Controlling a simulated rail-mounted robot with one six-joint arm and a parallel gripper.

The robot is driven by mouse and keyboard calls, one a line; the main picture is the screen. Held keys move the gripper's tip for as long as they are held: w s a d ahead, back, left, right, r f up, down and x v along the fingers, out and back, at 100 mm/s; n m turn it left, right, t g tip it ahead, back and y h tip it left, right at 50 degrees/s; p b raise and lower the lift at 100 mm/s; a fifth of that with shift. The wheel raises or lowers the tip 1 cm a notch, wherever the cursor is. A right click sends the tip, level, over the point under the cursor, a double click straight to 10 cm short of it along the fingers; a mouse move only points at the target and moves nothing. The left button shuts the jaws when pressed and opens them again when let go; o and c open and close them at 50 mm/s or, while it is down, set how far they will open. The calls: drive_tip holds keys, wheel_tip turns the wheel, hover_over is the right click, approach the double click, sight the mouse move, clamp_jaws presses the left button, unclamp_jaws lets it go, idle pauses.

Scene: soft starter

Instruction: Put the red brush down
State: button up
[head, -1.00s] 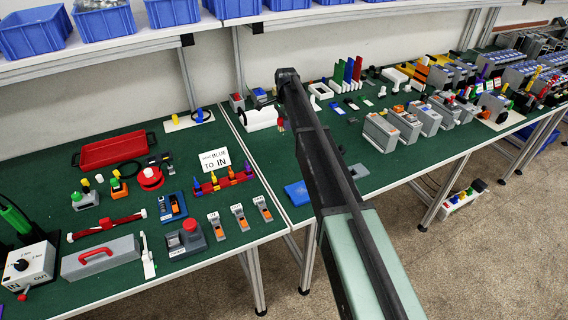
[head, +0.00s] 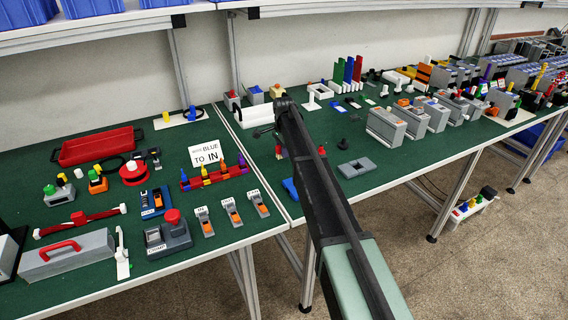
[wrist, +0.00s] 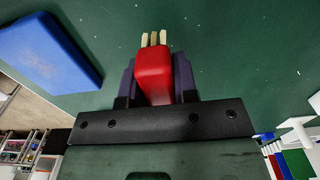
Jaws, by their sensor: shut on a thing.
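In the wrist view, the red brush (wrist: 154,78) sits between the two dark fingers of my gripper (wrist: 155,70). My gripper is shut on its red body, and its pale bristles (wrist: 153,40) point away from the wrist, toward the green table top. I cannot tell whether the bristles touch the table. In the head view, my own arm hides most of the gripper and the brush.
A blue block (wrist: 45,50) lies left of the brush in the wrist view; in the head view it (head: 290,188) is partly behind my arm. A grey frame (head: 357,167) lies to the right. Green table surface (wrist: 235,60) around the brush is bare.

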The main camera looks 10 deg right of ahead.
drive_tip(key=shift+f+b, duration=0.9)
drive_tip(key=shift+f, duration=0.85)
drive_tip(key=o, duration=0.8)
drive_tip(key=shift+r, duration=0.1)
drive_tip(key=shift+o, duration=0.2)
wheel_tip(320, 180, up, 13)
drive_tip(key=p, duration=1.3)
drive_tip(key=shift+f, duration=0.25)
drive_tip(key=s+n, duration=1.4)
drive_tip(key=s, duration=2.8)
drive_tip(key=shift+n, duration=0.4)
